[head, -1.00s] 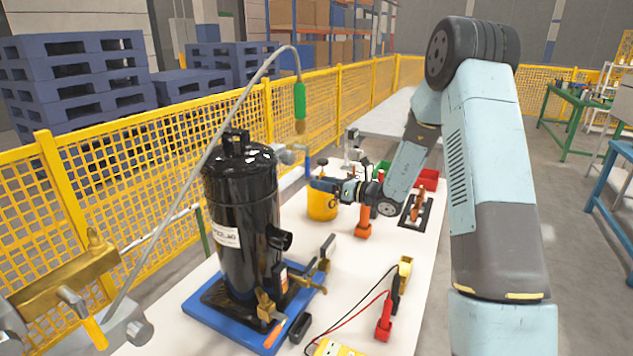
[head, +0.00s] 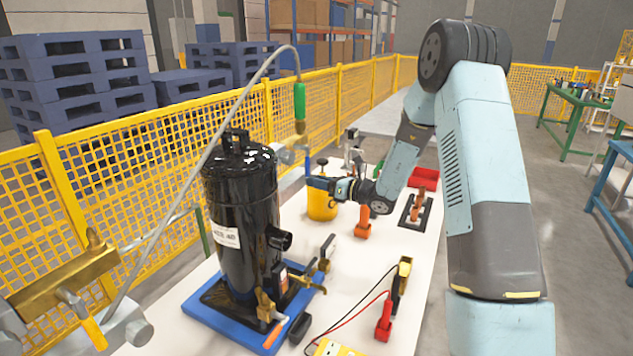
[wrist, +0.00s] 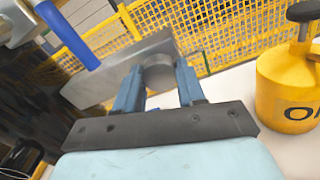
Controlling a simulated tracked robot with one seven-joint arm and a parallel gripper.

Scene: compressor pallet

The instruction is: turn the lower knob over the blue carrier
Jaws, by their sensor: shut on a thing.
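A grey round knob (wrist: 158,72) sits in front of a flat grey plate (wrist: 120,75) in the wrist view. My gripper (wrist: 160,88) has one blue finger on each side of it and is shut on it. In the head view my gripper (head: 310,181) is right of the black compressor's top, well above the blue carrier (head: 215,318). The knob cannot be made out there. A blue bar (wrist: 70,35) is at upper left in the wrist view. I cannot tell the knob's turn angle.
The black compressor (head: 240,215) stands on the carrier, with brass valves (head: 265,305) at its base. A yellow can (head: 321,205) stands close behind my gripper. Red and black leads (head: 350,318) cross the white table. A yellow mesh fence (head: 150,150) runs behind.

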